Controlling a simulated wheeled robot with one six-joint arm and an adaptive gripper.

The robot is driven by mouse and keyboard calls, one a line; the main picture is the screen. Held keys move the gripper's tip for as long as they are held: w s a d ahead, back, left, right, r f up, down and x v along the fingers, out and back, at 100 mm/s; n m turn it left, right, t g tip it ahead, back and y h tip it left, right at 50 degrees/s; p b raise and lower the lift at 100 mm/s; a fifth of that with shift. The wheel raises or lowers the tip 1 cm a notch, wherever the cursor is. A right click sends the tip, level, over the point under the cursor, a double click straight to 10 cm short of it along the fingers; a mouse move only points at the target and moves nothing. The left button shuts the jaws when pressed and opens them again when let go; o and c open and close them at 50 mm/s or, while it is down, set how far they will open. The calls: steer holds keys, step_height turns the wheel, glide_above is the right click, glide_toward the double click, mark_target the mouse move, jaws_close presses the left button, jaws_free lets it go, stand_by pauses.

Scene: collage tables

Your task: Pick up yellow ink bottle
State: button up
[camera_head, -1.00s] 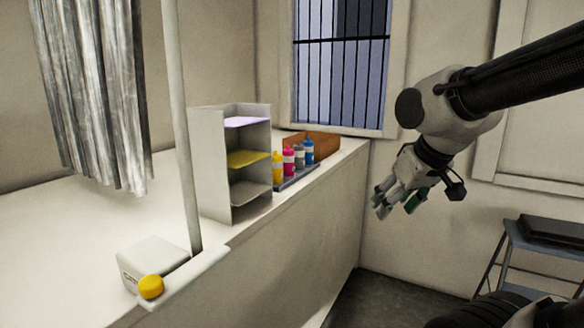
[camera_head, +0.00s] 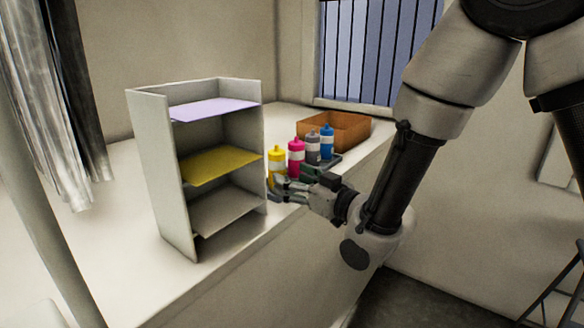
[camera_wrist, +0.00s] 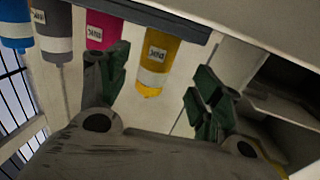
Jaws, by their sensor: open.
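The yellow ink bottle (camera_head: 277,162) stands upright at the near-left end of a row of bottles, beside the shelf unit. My gripper (camera_head: 277,190) is open, with its fingertips low at the bottle's front. The fingers hide part of the bottle's lower body. In the wrist view, which is upside down, the yellow bottle (camera_wrist: 158,58) shows in the gap between the two fingers of my gripper (camera_wrist: 155,92), nearer the left one. The bottle is not gripped; whether a finger touches it I cannot tell.
Magenta (camera_head: 296,157), grey (camera_head: 312,148) and blue (camera_head: 327,142) bottles stand close behind the yellow one on a dark tray (camera_wrist: 190,25). The shelf unit (camera_head: 178,215) with coloured sheets is close on the left. A brown box (camera_head: 352,131) sits behind. The counter's front edge is near.

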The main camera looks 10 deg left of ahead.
mark_target(283, 172)
steer(key=x, duration=0.6)
steer(key=shift+w+r, duration=0.2)
steer(key=shift+w, duration=0.15)
steer(key=c, duration=1.2)
